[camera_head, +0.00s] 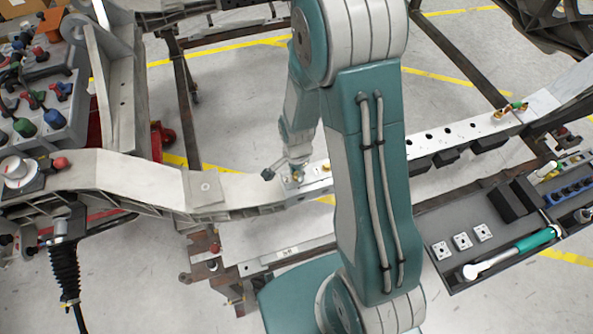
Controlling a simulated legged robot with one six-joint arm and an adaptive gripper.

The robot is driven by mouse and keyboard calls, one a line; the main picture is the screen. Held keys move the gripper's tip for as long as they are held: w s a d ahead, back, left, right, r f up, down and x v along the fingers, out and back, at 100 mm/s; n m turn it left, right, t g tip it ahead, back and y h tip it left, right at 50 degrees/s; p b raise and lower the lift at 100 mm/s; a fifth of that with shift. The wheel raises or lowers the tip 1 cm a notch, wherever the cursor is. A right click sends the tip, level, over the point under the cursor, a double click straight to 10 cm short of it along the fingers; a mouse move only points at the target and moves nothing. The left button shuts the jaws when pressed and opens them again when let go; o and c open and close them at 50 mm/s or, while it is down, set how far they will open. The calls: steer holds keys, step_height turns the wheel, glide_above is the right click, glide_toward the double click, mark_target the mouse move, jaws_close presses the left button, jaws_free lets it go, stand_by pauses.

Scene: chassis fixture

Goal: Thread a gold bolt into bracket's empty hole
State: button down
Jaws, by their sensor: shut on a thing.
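My gripper (283,171) is small in view, low over the pale chassis rail, left of my teal arm. It is shut at a small gold bolt (297,178), which stands at the rail's top face. The bracket (308,184) appears as a light metal plate on the rail under the gripper, partly hidden by my arm. Another small gold spot (326,167) shows on it to the right. The empty hole cannot be made out at this size, nor how far the bolt sits in it.
The chassis rail (240,187) runs across the view. A tray (440,210) at right holds square plates (462,241), a green-handled ratchet (510,252) and black blocks. A grey fixture (115,90) and a tool rack (50,135) stand at left. Gold fittings (512,109) lie on the far rail.

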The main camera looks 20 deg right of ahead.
steer(key=shift+m, duration=1)
steer(key=shift+c, duration=2.3)
jaws_free()
steer(key=shift+r, duration=4.5)
steer(key=s+r+n+t, duration=0.2)
steer(key=s+r+n, duration=0.5)
steer(key=r, duration=0.4)
steer(key=s+r+n+t, duration=0.3)
steer(key=s+r+n, duration=0.4)
steer(key=r, duration=0.5)
steer(key=shift+r+n+t, duration=0.15)
steer(key=shift+n+t, duration=0.15)
steer(key=shift+n, duration=0.2)
